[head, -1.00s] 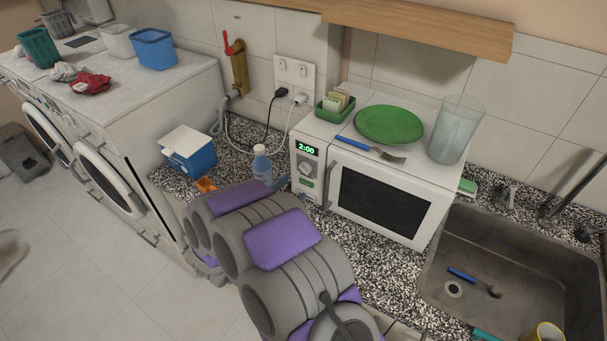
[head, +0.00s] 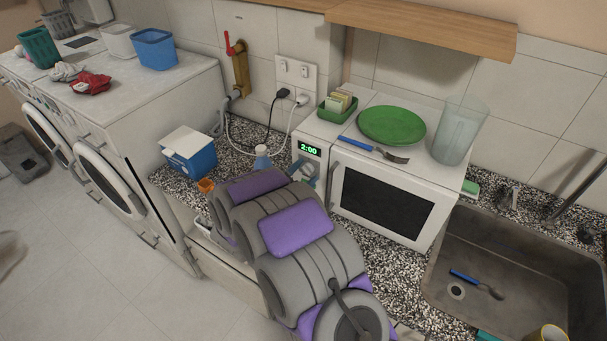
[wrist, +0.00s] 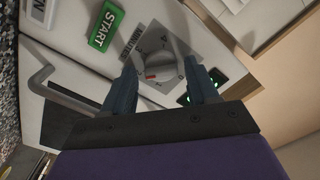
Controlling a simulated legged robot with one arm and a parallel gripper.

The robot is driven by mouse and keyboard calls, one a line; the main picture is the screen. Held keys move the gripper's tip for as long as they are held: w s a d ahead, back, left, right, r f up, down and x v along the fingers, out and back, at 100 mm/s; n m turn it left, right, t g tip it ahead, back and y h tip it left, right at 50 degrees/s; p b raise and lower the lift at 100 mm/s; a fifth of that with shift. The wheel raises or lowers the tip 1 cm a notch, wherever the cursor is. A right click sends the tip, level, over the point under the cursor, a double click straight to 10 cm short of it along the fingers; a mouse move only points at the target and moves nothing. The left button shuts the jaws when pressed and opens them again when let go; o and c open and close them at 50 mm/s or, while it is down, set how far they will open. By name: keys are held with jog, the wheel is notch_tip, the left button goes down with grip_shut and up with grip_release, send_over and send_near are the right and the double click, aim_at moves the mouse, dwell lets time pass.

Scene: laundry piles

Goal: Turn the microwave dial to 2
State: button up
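The white microwave (head: 440,217) stands on the counter, and its small display (head: 309,149) reads 2:00 in green. In the wrist view the grey dial (wrist: 158,58) sits on a light square plate with the word MINUTES beside it; a red mark shows on the dial. My gripper (wrist: 160,68) is open, with one finger on each side of the dial. I cannot tell whether the fingers touch it. In the head view my arm hides most of the gripper and part of the dial panel.
A green START button (wrist: 106,26) is near the dial. The sink (head: 520,255) is at right.

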jog(key=shift+a, duration=0.45)
jog(key=shift+c, duration=1.4)
jog(key=shift+d, duration=0.35)
jog(key=c, duration=0.6)
jog(key=shift+r+n+p, duration=0.3)
jog(key=shift+n+p, duration=0.4)
jog(key=shift+p, duration=0.55)
jog(key=shift+w+f+n+p, duration=0.1)
jog(key=shift+n+p, duration=0.4)
jog(key=shift+p, duration=0.1)
